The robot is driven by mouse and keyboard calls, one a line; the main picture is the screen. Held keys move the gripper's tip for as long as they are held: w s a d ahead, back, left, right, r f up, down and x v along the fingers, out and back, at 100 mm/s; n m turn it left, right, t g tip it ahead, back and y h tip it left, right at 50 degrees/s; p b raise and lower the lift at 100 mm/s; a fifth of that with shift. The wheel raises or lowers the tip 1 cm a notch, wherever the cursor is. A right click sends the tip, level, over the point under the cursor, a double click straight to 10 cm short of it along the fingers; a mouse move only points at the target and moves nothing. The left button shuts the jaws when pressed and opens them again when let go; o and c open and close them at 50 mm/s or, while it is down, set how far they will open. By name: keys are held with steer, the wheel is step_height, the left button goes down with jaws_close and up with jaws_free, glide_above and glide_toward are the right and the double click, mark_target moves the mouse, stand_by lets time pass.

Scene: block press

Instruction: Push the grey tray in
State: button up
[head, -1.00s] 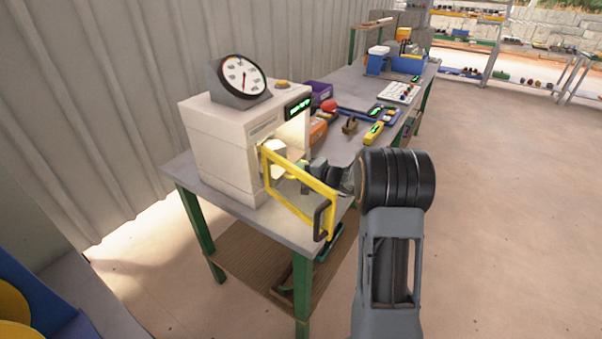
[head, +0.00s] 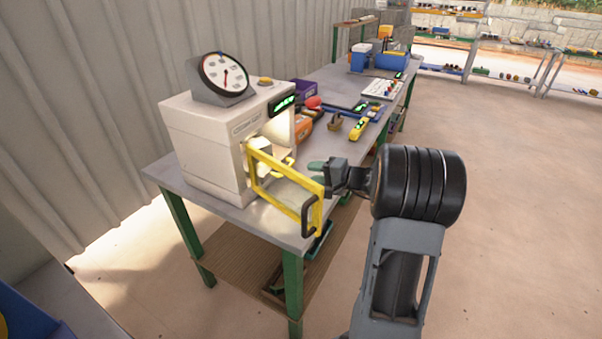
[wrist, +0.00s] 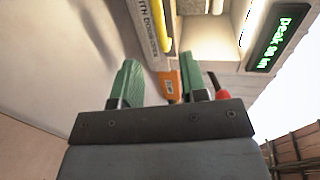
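The white press (head: 215,150) stands at the near end of the bench. Its yellow-framed clear door (head: 283,165) stands open, swung out toward me, with a black handle (head: 308,215). I cannot make out the grey tray for certain; the door frame covers part of the lit press opening (head: 275,150). My gripper (head: 318,166) is just right of the door's upper outer corner, above the bench, apart from the press body. In the wrist view its green fingers (wrist: 163,82) are spread with nothing held between them. The press opening shows beyond them at the top.
The dial gauge (head: 225,75) sits on the press, and a green display (head: 284,101) is on its front. Behind lie an orange box (head: 303,128), a purple bin (head: 304,90) and a yellow tool (head: 358,129). Floor at right is clear.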

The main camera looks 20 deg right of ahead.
steer(key=shift+v, duration=1.7)
steer(key=w+a+f+m+p, duration=0.1)
steer(key=w+a+m+p, duration=0.1)
steer(key=m, duration=1)
steer(key=w+a+m+p, duration=0.3)
steer(key=w+m+p, duration=0.1)
steer(key=m, duration=0.8)
steer(key=w+a+f+m+p, duration=0.1)
steer(key=w+a+m+p, duration=0.1)
steer(key=m, duration=1)
steer(key=shift+w+a+f+p, duration=0.1)
steer(key=shift+w+f+p, duration=0.15)
steer(key=shift+w, duration=0.4)
steer(key=shift+w+a+f+p, duration=0.1)
steer(key=shift+w+p, duration=0.25)
steer(key=shift+w, duration=0.25)
